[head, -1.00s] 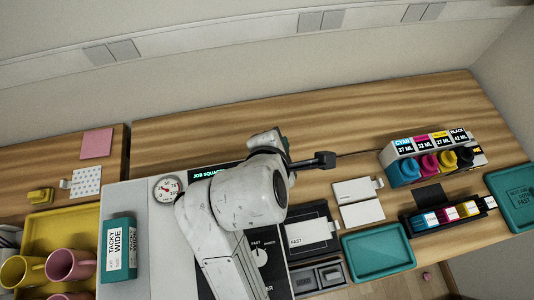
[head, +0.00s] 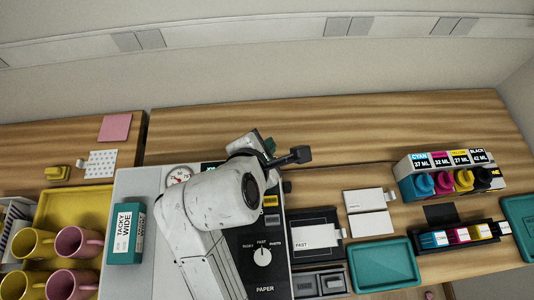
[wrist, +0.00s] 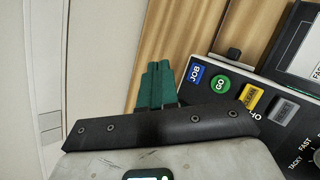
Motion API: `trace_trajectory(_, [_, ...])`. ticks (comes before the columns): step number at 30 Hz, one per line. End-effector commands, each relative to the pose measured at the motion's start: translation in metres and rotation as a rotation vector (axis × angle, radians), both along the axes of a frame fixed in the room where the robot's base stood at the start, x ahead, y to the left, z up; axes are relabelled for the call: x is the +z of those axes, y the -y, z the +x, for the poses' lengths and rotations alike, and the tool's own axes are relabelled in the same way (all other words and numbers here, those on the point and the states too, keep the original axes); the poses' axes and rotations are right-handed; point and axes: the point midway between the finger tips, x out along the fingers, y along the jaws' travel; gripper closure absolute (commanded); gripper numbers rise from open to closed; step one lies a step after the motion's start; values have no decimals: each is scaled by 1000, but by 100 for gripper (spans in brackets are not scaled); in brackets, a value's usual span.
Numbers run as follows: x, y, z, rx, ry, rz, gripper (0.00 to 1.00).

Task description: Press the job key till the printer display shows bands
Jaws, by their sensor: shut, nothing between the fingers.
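The blue job key (wrist: 195,73) lies on the black printer panel in the wrist view, beside the green GO key (wrist: 219,84). My gripper (wrist: 157,70) has teal fingers, close together with nothing between them. In the wrist view they appear left of the job key, apart from it. In the head view my gripper (head: 268,146) is at the panel's back edge, partly hidden by my wrist. The job key is hidden there behind my arm. The printer display (head: 209,167) is mostly covered by my arm; only a dark sliver shows, its content unreadable.
A yellow key (wrist: 252,97) and a grey key (wrist: 284,109) continue the row. A dial (head: 262,256) sits on the panel. A round gauge (head: 179,176) and a teal box (head: 126,233) are left of my arm. Ink bottles (head: 445,183) stand right. The wood behind is clear.

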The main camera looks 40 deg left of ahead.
Motion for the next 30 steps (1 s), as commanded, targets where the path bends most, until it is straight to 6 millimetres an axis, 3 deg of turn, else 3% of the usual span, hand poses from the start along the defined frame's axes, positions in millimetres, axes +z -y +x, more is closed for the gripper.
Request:
trace_trajectory(6, [-29, 0, -1, 0, -1, 2, 100])
trace_trajectory(18, [-64, 1, 0, 0, 1, -2, 100])
trace_trajectory(30, [-69, 0, 0, -1, 0, 1, 100])
